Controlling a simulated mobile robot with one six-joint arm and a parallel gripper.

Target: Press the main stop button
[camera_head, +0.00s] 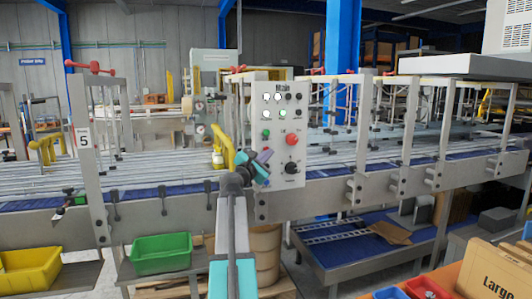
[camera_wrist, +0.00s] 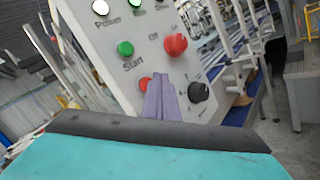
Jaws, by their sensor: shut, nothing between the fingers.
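The control panel headed "Main" (camera_head: 283,185) stands upright on the conveyor frame. In the wrist view, a small red button (camera_wrist: 145,84) sits below the green Start button (camera_wrist: 125,48); my fingers partly cover it and its label does not show. A larger red button (camera_wrist: 175,44), near an "Off" label, lies to the upper right, above a black knob (camera_wrist: 198,92). The larger red button also shows in the head view (camera_head: 291,140). My gripper (camera_head: 266,154) is shut and empty, its purple fingers (camera_wrist: 163,98) pointing at the panel's lower half. I cannot tell whether they touch it.
The conveyor (camera_head: 340,160) runs behind the panel, with upright posts on both sides. A green bin (camera_head: 161,253) and a yellow bin (camera_head: 30,272) stand at the lower left. A cardboard box (camera_head: 497,270) is at the lower right.

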